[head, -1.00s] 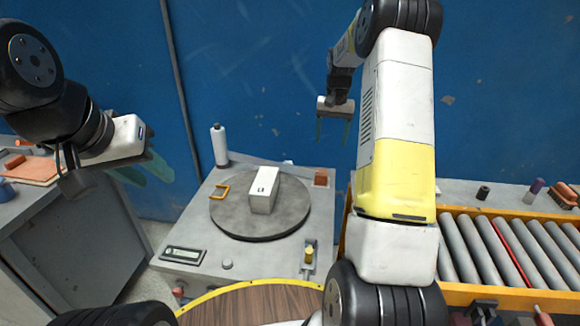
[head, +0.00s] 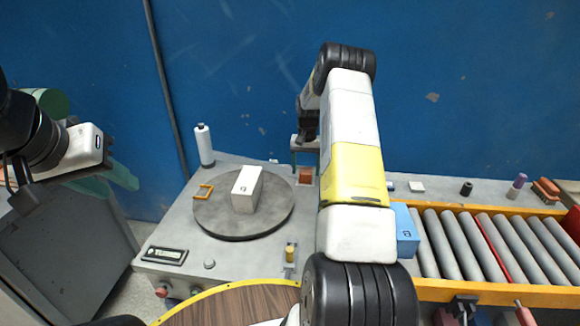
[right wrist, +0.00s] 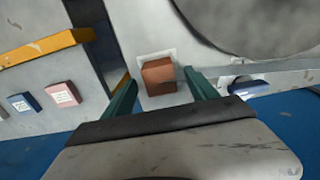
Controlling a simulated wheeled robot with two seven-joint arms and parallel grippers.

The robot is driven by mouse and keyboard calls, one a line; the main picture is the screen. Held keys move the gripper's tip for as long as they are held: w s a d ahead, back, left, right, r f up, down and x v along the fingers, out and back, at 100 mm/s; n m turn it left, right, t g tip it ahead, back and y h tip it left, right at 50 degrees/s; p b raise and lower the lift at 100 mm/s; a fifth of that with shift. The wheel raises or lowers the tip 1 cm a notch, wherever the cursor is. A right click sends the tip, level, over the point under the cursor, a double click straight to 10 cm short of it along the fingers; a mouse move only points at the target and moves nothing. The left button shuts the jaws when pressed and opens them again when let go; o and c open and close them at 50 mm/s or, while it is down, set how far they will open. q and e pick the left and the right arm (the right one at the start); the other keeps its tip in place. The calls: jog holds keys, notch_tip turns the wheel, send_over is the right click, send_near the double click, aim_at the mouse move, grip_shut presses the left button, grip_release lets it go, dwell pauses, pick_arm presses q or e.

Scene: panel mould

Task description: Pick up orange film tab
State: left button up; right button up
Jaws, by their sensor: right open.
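An orange-brown block (head: 305,175), which looks like the orange film tab, is at the back right of the grey station top, beyond the round plate. In the right wrist view the tab (right wrist: 158,76) lies on a small white patch, between and just ahead of my open fingertips. My right gripper (right wrist: 162,88) is empty and points down over it; in the head view its fingers (head: 306,163) are partly hidden by my right arm. I cannot tell if they touch the tab. My left gripper (head: 108,180) is off at the left, away from the tab, its jaw opening unclear.
A white bottle (head: 204,146) stands at the back left. A blue box (head: 405,232) is by the roller conveyor (head: 455,245) on the right. The blue wall is close behind.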

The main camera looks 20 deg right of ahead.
jog(key=shift+f, duration=0.1)
jog(key=shift+c, duration=0.2)
jog(key=c, duration=1.4)
grip_shut()
